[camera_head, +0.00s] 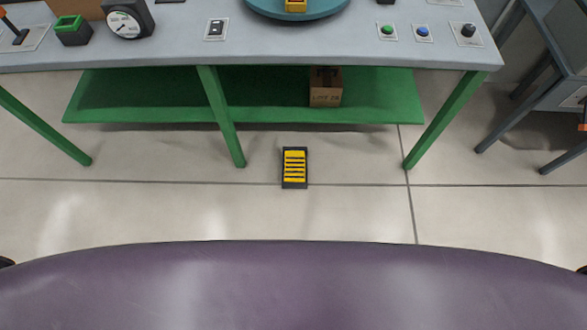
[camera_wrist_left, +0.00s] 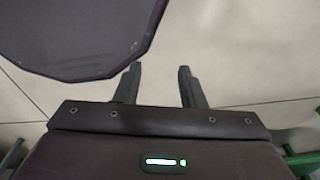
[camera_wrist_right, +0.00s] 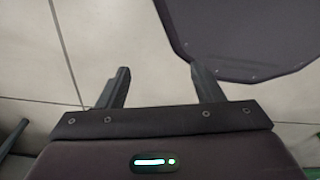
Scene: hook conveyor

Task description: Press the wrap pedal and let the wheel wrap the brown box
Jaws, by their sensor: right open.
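The wrap pedal (camera_head: 294,167), black with yellow stripes, lies on the floor in front of the workbench. A teal round wheel (camera_head: 330,10) is cut off by the top edge of the head view, with a yellow piece (camera_head: 296,5) on it. A small brown box (camera_head: 325,92) with dark lettering sits on the green lower shelf. Another brown surface (camera_head: 75,8) shows at the top left, mostly cut off. My left gripper (camera_wrist_left: 157,85) is open and empty above the floor. My right gripper (camera_wrist_right: 158,85) is open and empty too. Neither gripper shows in the head view.
The grey bench top (camera_head: 270,45) carries a gauge (camera_head: 127,20), a green-topped button box (camera_head: 72,30), a switch (camera_head: 216,29), and green (camera_head: 387,31) and blue (camera_head: 422,32) buttons. Green legs (camera_head: 222,120) stand near the pedal. Floor around the pedal is clear.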

